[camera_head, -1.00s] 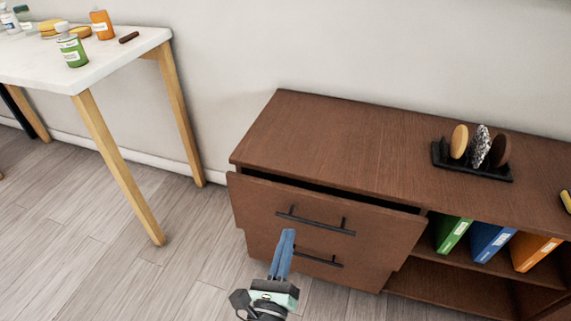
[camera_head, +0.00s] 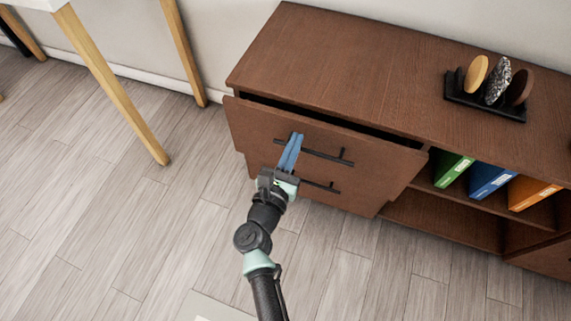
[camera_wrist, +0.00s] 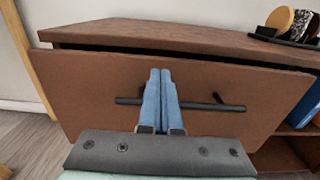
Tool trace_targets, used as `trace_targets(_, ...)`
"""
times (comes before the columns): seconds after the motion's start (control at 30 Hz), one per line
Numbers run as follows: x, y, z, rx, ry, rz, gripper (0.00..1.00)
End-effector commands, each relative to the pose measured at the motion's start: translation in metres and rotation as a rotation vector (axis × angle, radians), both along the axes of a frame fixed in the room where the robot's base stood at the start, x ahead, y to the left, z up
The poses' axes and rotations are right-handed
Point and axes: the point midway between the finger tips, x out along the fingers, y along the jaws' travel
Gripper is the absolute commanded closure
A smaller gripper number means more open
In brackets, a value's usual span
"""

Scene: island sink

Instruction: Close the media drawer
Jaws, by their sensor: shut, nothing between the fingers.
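The media drawer (camera_head: 375,157) is the upper drawer of the brown cabinet (camera_head: 330,60). It stands partly open, with a dark gap along its top edge. Its front also fills much of the wrist view (camera_wrist: 90,85). A black bar handle (camera_head: 325,154) runs across the front. My gripper (camera_head: 296,138) has blue fingers that are shut together and empty. The fingertips are at the drawer front near the left part of the handle; I cannot tell whether they touch. In the wrist view the fingers (camera_wrist: 160,78) cover the middle of the handle (camera_wrist: 210,107).
A lower handle (camera_head: 318,186) is below. Green, blue and orange binders (camera_head: 490,178) stand on the open shelf at right. A black rack (camera_head: 487,103) with several upright pieces sits on the cabinet top. A white table's wooden leg (camera_head: 115,90) is at left. The floor in front is clear.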

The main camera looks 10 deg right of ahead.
Motion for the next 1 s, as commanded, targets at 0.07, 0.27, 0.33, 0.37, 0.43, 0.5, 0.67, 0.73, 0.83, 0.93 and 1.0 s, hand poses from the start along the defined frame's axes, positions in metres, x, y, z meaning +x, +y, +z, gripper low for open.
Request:
trace_targets(0.07,0.01,-0.007,-0.001,-0.001,-0.001,-0.002,1.0)
trace_targets(0.27,0.021,-0.015,-0.001,0.0,0.001,-0.001,1.0)
trace_targets(0.33,0.022,-0.015,-0.001,0.0,0.001,0.0,1.0)
trace_targets(0.37,0.022,-0.015,0.0,0.0,0.001,0.0,1.0)
trace_targets(0.43,0.022,-0.015,0.0,0.0,0.001,0.001,1.0)
trace_targets(0.5,0.022,-0.015,0.0,0.0,0.001,0.0,1.0)
trace_targets(0.67,0.025,-0.017,-0.001,0.0,0.0,0.0,1.0)
trace_targets(0.73,0.032,-0.022,-0.002,0.001,-0.003,-0.003,1.0)
trace_targets(0.83,0.046,-0.032,-0.004,0.0,-0.002,-0.005,1.0)
trace_targets(0.93,0.057,-0.039,-0.002,0.001,-0.003,-0.003,1.0)
trace_targets(1.0,0.06,-0.041,-0.001,0.0,0.0,-0.001,1.0)
